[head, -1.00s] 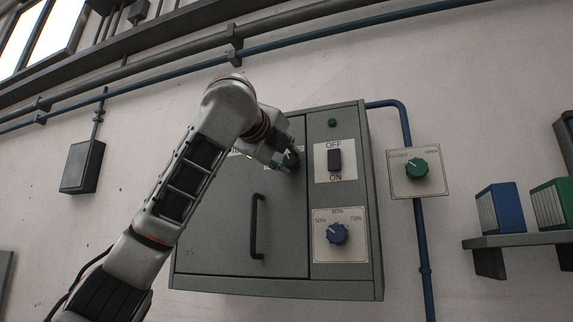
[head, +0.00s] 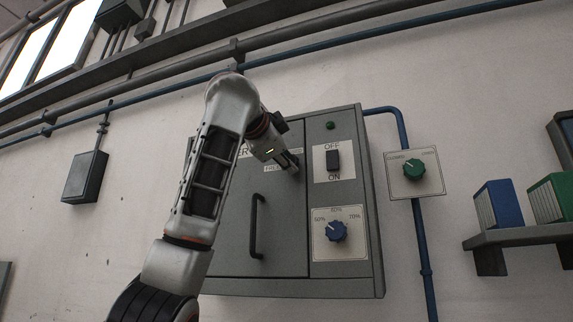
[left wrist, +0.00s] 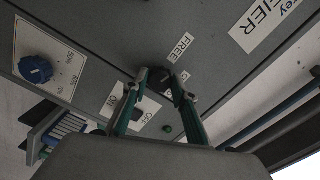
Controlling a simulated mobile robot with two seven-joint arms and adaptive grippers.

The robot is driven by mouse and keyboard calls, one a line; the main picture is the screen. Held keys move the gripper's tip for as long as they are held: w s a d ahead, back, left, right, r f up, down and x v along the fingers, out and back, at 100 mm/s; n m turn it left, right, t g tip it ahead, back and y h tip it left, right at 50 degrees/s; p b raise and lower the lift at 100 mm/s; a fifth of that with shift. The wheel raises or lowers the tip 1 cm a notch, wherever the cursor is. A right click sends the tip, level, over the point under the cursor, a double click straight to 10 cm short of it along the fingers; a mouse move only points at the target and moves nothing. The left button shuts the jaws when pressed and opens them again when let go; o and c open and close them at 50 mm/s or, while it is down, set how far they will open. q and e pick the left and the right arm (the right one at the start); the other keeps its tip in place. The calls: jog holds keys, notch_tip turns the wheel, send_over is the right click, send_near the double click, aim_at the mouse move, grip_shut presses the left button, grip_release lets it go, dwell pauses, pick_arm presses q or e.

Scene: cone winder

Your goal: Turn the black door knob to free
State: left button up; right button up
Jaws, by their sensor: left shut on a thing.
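The black door knob (left wrist: 160,79) sits on the grey cabinet door, between the two fingertips of my left gripper in the left wrist view. My left gripper (left wrist: 157,84) is shut on it. A label reading FREE (left wrist: 181,47) is beside the knob, and a second small label by the fingertips is partly covered. In the head view my left gripper (head: 291,167) is at the upper right of the door (head: 225,235), and its fingers hide the knob. The FREE label (head: 272,168) shows just left of the fingers. The knob's exact angle is hard to tell. My right gripper is not in view.
Right of the door are an OFF/ON switch (head: 333,160), a green lamp (head: 330,125) and a blue percent knob (head: 336,232). The door has a black handle (head: 257,226). A shelf (head: 520,239) holds binders.

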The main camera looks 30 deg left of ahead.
pick_arm(q)
jog(key=n, duration=0.3)
jog(key=shift+f+b, duration=0.15)
jog(key=shift+b, duration=0.25)
dwell(0.3)
jog(key=o, duration=1.1)
jog(key=shift+s, duration=0.1)
jog(key=v, duration=1.2)
jog(key=shift+d, duration=0.1)
